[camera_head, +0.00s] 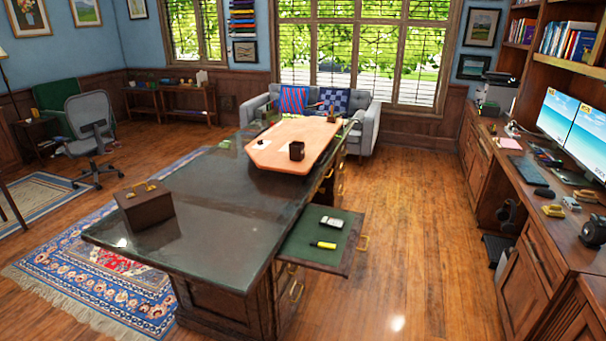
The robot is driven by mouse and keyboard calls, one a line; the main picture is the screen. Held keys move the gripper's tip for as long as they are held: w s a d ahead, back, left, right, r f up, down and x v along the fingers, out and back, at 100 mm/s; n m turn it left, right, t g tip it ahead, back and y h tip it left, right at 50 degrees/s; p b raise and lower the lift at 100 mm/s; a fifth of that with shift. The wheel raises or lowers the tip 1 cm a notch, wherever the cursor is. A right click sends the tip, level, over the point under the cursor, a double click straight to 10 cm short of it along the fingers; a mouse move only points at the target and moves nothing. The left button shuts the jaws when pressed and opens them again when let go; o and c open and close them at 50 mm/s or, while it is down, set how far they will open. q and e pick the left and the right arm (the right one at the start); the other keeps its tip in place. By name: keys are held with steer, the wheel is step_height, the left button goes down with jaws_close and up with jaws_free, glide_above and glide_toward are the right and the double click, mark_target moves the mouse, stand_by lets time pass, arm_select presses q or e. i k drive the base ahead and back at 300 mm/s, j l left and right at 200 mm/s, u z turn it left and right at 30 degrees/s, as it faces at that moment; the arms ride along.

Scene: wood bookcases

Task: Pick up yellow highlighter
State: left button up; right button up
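The yellow highlighter (323,245) lies flat on the green surface of a pull-out shelf or drawer (297,238) at the right side of the dark desk. It lies roughly left to right in the picture. A grey and white device, like a calculator or phone (331,222), lies just behind it, apart from it. Neither of my grippers shows in the head view.
The large desk (215,180) bears a brown box (144,204), a light wooden board (275,150) and a dark mug (297,150). Open wooden floor (410,230) lies between the desk and the cabinets (535,240) at right. A grey office chair (90,125) stands at left.

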mark_target(312, 244)
steer(key=i+l+u, duration=0.2)
steer(key=i, duration=0.3)
steer(key=i+l+u, duration=0.2)
steer(key=i, duration=0.3)
steer(key=i+l+u, duration=0.25)
steer(key=i, duration=0.2)
